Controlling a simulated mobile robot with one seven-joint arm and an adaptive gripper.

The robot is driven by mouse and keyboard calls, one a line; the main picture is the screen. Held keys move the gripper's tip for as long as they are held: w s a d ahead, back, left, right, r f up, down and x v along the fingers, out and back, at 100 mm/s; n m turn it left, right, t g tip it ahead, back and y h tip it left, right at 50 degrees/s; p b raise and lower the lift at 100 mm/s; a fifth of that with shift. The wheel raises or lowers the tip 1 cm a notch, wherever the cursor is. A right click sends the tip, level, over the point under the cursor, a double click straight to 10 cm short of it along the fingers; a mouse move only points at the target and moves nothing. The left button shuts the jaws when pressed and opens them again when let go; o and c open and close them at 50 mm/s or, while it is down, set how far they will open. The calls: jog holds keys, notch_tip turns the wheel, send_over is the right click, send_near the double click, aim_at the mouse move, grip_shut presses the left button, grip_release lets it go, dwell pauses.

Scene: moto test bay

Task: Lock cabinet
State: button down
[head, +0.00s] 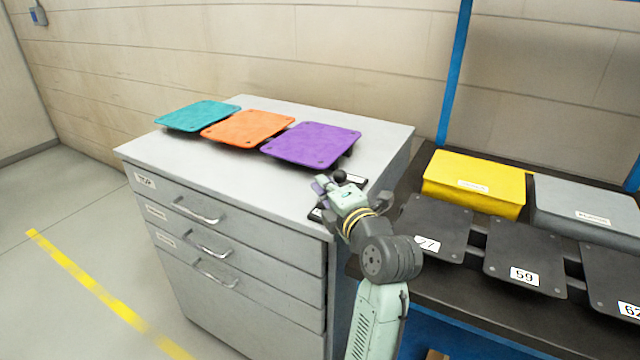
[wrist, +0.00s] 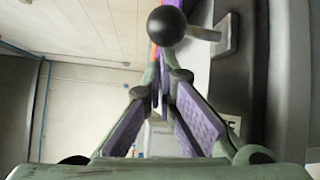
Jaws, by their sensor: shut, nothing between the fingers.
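The grey cabinet (head: 235,290) has several drawers with bar handles and small labels; the drawers look closed. A black ball knob (head: 339,176) is near the right end of its top. In the wrist view the knob (wrist: 167,26) sits on a short metal stem that runs to a metal plate (wrist: 228,36). My gripper (head: 319,187) is over the right end of the cabinet top, beside the knob. In the wrist view its purple-padded fingers (wrist: 160,90) are together and empty, with the knob beyond their tips. My gripper partly hides the plate in the head view.
Teal (head: 198,115), orange (head: 248,128) and purple (head: 312,144) pads lie on the cabinet top. On the right, a dark bench (head: 455,280) holds numbered black plates (head: 523,258), a yellow box (head: 474,183) and a grey box (head: 588,208). The floor at left is clear.

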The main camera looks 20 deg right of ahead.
aim_at(340, 181)
jog(key=w+d+b, duration=0.2)
jog(key=d, duration=0.1)
jog(key=shift+w+d, duration=0.25)
jog(key=shift+w, duration=0.1)
